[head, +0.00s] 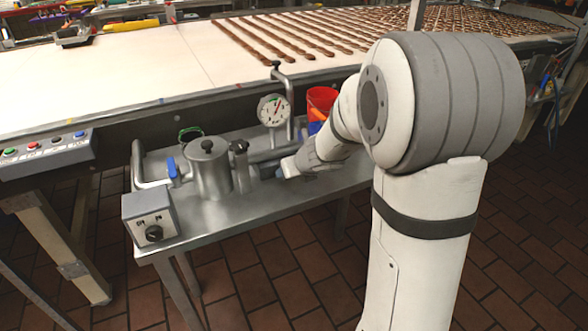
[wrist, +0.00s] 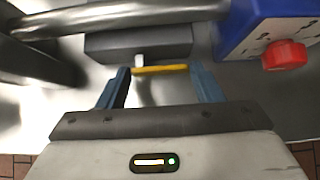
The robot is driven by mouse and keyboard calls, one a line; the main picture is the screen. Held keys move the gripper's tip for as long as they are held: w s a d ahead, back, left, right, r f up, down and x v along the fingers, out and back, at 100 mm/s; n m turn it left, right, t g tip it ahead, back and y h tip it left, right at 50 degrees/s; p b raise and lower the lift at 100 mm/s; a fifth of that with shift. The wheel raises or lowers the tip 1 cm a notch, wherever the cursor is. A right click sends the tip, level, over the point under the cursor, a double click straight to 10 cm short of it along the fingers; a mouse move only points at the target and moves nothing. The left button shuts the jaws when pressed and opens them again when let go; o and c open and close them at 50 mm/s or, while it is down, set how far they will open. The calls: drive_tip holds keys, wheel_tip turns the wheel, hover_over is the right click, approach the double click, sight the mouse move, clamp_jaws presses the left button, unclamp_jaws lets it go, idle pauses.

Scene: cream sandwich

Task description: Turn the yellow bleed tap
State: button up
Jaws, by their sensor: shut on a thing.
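The yellow bleed tap (wrist: 168,70) shows in the wrist view as a thin yellow bar lying crosswise, with a small pale stem beside its left part. It sits in front of a dark grey block (wrist: 140,44) under a metal pipe. My gripper (wrist: 160,72) has its blue fingers on either side of the bar, shut on its two ends. In the head view my gripper (head: 284,169) is low over the steel bench, beside the pipework. The tap is hidden there by my arm and the pipes.
A blue box with a red knob (wrist: 285,54) is close right of my fingers. On the bench (head: 225,213) stand a steel pot (head: 207,174), a pressure gauge (head: 272,110), a blue-handled valve (head: 173,170) and a switch box (head: 151,217). A red container (head: 321,98) is behind.

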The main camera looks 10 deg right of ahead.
drive_tip(key=shift+b, duration=0.3)
drive_tip(key=shift+s+a+r+n+t+h+b, duration=0.1)
drive_tip(key=shift+a+n+t+h+b, duration=0.1)
drive_tip(key=shift+n+h+b, duration=0.3)
drive_tip(key=shift+a+r+n+t+h+b, duration=0.1)
drive_tip(key=shift+a+n+t+h+b, duration=0.1)
drive_tip(key=shift+h+b, duration=0.45)
drive_tip(key=n+h+b, duration=0.1)
drive_tip(key=a+t+h+b, duration=0.1)
drive_tip(key=h, duration=0.1)
drive_tip(key=shift+s+n, duration=0.1)
drive_tip(key=shift+n, duration=0.3)
drive_tip(key=n+t+h+b, duration=0.1)
drive_tip(key=b, duration=0.1)
drive_tip(key=a+n+h+b, duration=0.1)
drive_tip(key=h+b, duration=0.1)
drive_tip(key=shift+s+a+t+b, duration=0.15)
drive_tip(key=shift+t+b, duration=0.15)
drive_tip(key=shift+t, duration=0.1)
drive_tip(key=shift+s+a+n+t+h+b, duration=0.1)
drive_tip(key=shift+a+n+t+h+b, duration=0.15)
drive_tip(key=shift+n+t+h+b, duration=0.65)
drive_tip(key=shift+g+b, duration=0.3)
drive_tip(key=shift+b, duration=0.05)
drive_tip(key=o, duration=0.9)
drive_tip(key=shift+o, duration=0.4)
